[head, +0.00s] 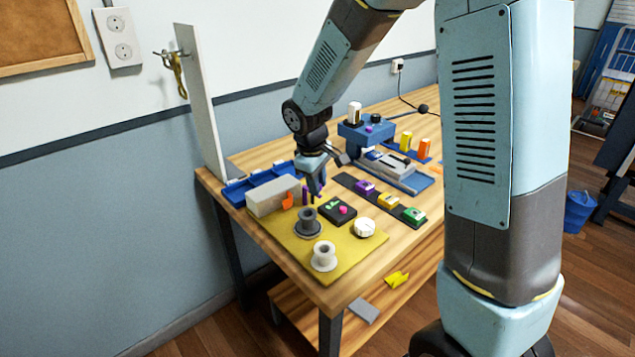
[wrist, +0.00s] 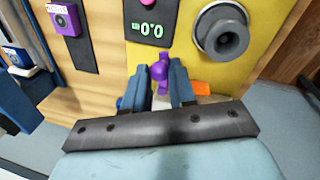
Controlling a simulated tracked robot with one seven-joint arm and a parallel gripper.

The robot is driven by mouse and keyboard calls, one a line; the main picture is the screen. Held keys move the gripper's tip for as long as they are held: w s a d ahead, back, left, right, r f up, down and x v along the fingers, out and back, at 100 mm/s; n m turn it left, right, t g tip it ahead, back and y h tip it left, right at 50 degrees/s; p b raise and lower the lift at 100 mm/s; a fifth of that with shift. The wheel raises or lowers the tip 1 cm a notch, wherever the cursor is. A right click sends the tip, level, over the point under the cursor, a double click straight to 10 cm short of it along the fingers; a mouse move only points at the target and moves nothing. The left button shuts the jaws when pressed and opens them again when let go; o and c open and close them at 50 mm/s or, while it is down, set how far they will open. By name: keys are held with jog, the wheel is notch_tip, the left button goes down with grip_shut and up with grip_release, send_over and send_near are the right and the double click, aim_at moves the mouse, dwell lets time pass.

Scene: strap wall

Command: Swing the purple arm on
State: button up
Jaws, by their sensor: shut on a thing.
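The purple arm (wrist: 160,70) shows in the wrist view as a short purple piece with a rounded knob between my fingertips. My gripper (wrist: 160,88) is shut on it. In the head view my gripper (head: 315,188) points down at the light grey box (head: 266,197), which has an orange piece (head: 287,201) on its front. The orange piece also shows to the right of my fingers in the wrist view (wrist: 203,88). The purple arm's lower part and its mount are mostly hidden by my fingers.
A black display panel (head: 337,210), grey spool (head: 308,222), pale spool (head: 324,256) and white dial (head: 364,227) stand close by on the yellow mat (head: 352,251). A strip with purple, yellow and green switches (head: 388,200) lies to the right. A blue tray (head: 258,182) lies behind the box.

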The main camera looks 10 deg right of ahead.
grip_shut()
jog(key=shift+s+a+m+g, duration=0.2)
jog(key=shift+a+m, duration=0.15)
jog(key=shift+m, duration=0.5)
jog(key=shift+s+a+m+g, duration=0.15)
jog(key=shift+a+m, duration=0.15)
jog(key=shift+m, duration=0.55)
jog(key=o, duration=0.8)
grip_release()
jog(key=shift+o, duration=0.2)
notch_tip(320, 180, up, 13)
jog(key=s+a, duration=0.1)
jog(key=a, duration=0.1)
jog(key=shift+s+r, duration=0.2)
jog(key=shift+s, duration=0.05)
jog(key=shift+a, duration=0.1)
